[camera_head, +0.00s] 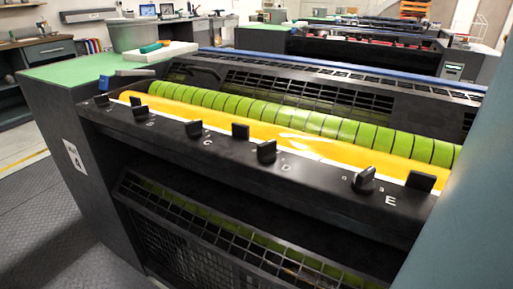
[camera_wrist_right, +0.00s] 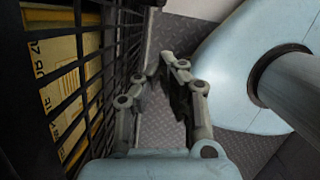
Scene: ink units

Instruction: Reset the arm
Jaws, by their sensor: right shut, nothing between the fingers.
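My right gripper (camera_wrist_right: 163,62) shows in the right wrist view, shut and empty, its fingertips together. It hangs over the dark patterned floor, just right of a black grille (camera_wrist_right: 108,70). The ink unit (camera_head: 255,165) fills the middle of the head view, with a yellow ink trough, a green segmented roller (camera_head: 300,120) and a row of black knobs along its dark front rail. Neither gripper shows in the head view. My left gripper is not in view.
Yellow labelled boxes (camera_wrist_right: 65,85) sit behind the grille, close to my right gripper. A grey tub (camera_head: 127,35) and a white tray (camera_head: 158,52) stand on the unit's green top. More units stand behind. The floor (camera_head: 45,225) at left is clear.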

